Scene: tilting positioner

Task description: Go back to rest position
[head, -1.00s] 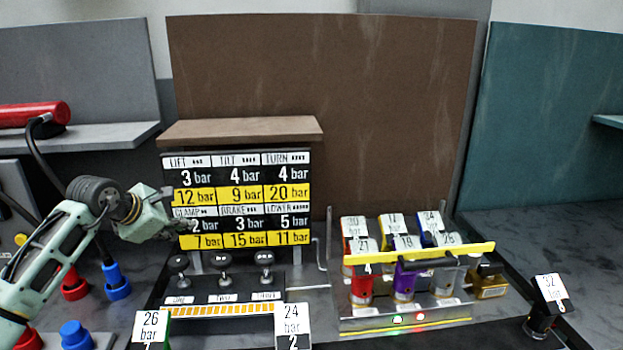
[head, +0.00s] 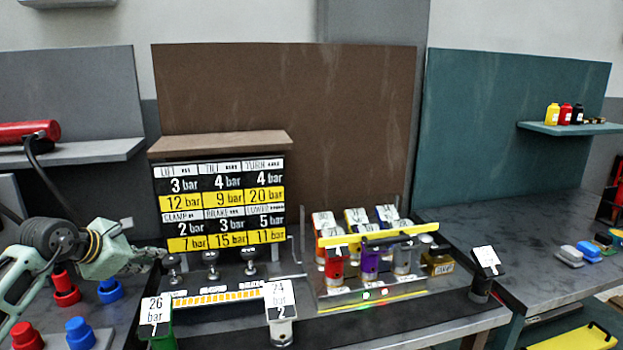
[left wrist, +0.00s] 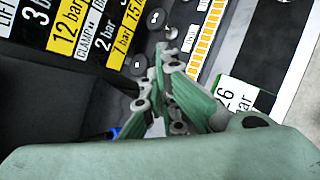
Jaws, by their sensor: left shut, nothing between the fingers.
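My left gripper (head: 148,258) reaches in from the left in the head view, in front of the lower left of the pressure board (head: 219,205). In the left wrist view, the closed green fingers (left wrist: 165,70) point toward the board and a round lever knob (left wrist: 171,33). My right gripper is in neither view.
A rack (head: 375,290) of tagged cartridges with a yellow bar stands right of the levers. Tagged posts (head: 282,315) line the front edge. Red and blue fittings (head: 66,288) sit below my left arm.

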